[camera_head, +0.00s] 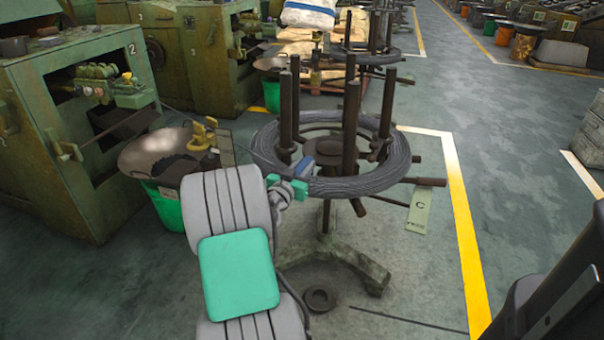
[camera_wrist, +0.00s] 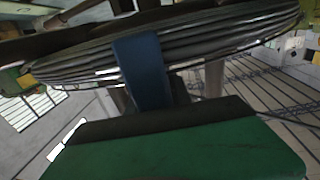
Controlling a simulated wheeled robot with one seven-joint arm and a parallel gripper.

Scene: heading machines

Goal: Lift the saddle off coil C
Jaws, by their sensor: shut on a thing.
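Coil C (camera_head: 375,183) is a ring of dark grey wire on a stand with upright brown posts. A tag with the letter C (camera_head: 418,212) hangs at its right. The saddle (camera_head: 304,168) is a small blue piece on the near left side of the coil. In the wrist view the saddle (camera_wrist: 143,72) is a blue strap lying across the strands of the coil (camera_wrist: 215,50). My gripper (camera_head: 289,187) is at the coil's near left edge, shut on the saddle. Its teal fingers partly hide the saddle's lower end.
A metal bowl (camera_head: 162,152) on a green bin (camera_head: 168,208) stands left of the coil. A green machine marked 2 (camera_head: 60,170) is further left. The stand's foot (camera_head: 345,262) spreads on the floor. Open floor (camera_head: 510,200) lies to the right.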

